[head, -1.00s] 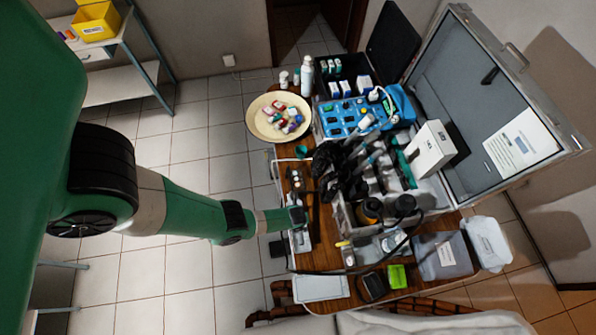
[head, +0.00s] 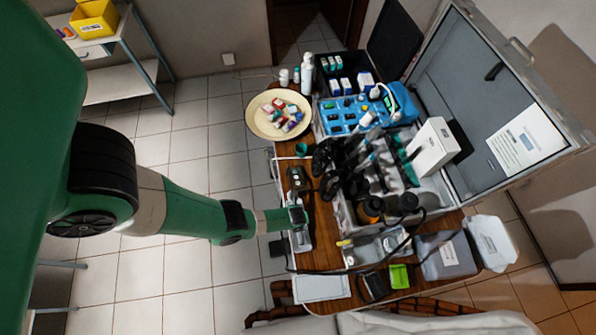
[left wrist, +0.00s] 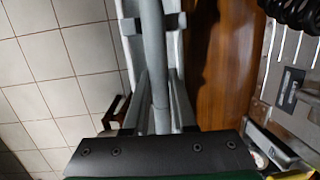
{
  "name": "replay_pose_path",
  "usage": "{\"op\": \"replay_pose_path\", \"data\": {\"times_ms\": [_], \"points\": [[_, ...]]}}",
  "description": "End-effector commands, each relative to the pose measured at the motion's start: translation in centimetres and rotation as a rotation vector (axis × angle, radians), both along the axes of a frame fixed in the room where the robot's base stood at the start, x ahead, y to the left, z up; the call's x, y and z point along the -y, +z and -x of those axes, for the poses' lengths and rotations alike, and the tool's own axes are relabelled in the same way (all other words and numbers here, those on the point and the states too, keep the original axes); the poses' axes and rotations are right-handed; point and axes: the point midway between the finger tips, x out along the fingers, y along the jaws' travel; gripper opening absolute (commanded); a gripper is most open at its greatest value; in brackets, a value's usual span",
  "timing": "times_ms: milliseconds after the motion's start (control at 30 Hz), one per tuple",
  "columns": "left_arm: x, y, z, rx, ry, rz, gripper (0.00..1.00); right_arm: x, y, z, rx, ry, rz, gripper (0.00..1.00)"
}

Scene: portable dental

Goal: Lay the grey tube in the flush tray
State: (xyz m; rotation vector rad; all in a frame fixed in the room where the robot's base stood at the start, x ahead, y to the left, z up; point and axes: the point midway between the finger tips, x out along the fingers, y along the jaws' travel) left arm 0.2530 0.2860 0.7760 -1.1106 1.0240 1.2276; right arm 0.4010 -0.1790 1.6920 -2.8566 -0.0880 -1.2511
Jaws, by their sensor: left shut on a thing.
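My left gripper (head: 298,216) is over the left edge of the wooden table. In the left wrist view, the long grey tube (left wrist: 153,50) runs down the picture between its fingers (left wrist: 160,105), which are shut on it. A pale, narrow tray (left wrist: 130,25), which looks like the flush tray, lies behind and along the tube. In the head view part of this tray (head: 301,240) shows just below the gripper; the arm hides the rest. I cannot tell whether the tube touches the tray. My right gripper is not in view.
Right of the gripper stands an open case (head: 345,220) crowded with dark instruments. A cream bowl (head: 257,128) of small items is at the far left. A clear tray (head: 360,257), a dark cable and a green box (head: 400,276) are near the front. A strip of bare wood (left wrist: 225,60) lies beside the tray.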

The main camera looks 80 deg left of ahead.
Motion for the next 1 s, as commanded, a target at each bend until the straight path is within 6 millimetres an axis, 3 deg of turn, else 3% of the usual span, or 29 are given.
{"op": "replay_pose_path", "data": {"times_ms": [433,467,633,1000], "points": [[0.0,-0.11,0.0,0.0,0.0,0.0,0.0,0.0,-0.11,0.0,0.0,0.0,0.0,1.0],[0.0,-0.11,0.0,0.0,0.0,0.0,0.26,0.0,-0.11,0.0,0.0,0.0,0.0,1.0],[0.0,-0.11,0.0,0.0,0.0,0.0,0.57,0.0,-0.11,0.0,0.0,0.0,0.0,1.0],[0.01,-0.14,0.07,-0.001,0.0,0.0,0.59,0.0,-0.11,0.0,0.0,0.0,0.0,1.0]]}}
